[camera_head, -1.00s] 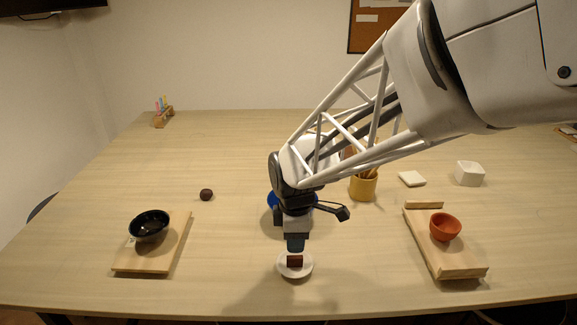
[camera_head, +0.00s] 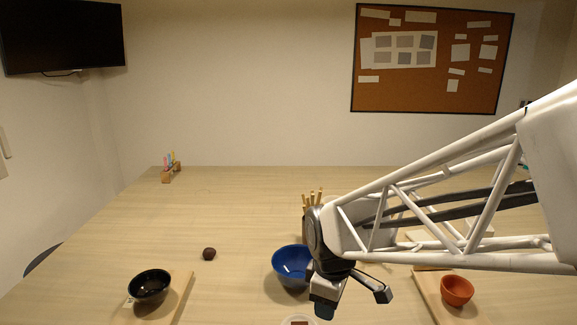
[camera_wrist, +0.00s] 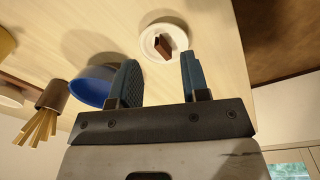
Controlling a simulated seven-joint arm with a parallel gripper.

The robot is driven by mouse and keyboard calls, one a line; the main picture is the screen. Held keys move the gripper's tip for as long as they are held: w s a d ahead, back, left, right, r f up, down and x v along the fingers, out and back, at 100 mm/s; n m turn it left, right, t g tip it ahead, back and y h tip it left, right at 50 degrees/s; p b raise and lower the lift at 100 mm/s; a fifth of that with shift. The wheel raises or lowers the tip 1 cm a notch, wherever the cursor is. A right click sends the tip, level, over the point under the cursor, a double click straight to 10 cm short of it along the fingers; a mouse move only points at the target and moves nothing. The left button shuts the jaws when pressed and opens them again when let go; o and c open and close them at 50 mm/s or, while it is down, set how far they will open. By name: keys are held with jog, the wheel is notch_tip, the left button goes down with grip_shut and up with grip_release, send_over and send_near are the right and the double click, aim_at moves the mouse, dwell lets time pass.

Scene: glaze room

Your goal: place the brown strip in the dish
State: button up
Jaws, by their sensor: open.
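The small round white dish (camera_wrist: 149,52) shows in the wrist view beyond my fingertips. The brown strip (camera_wrist: 164,46) rests inside it, apart from my fingers. In the head view, the dish (camera_head: 286,321) and the strip (camera_head: 300,323) are cut off by the bottom edge. My gripper (camera_wrist: 160,70) is open with nothing between its blue-grey fingers. In the head view my gripper (camera_head: 324,311) is above and slightly right of the dish.
A blue bowl (camera_head: 290,264) is just left of my gripper. A black bowl (camera_head: 149,286) on a board is at left; an orange bowl (camera_head: 457,290) on another is at right. A dark ball (camera_head: 209,254) lies between.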

jog(key=s+d+r+m+t, duration=0.1)
jog(key=s+d+r+m, duration=0.5)
jog(key=s+d+m, duration=0.4)
jog(key=s+m, duration=0.3)
jog(key=shift+s+d+r+t, duration=0.2)
jog(key=shift+s+t, duration=0.15)
jog(key=shift+t, duration=0.05)
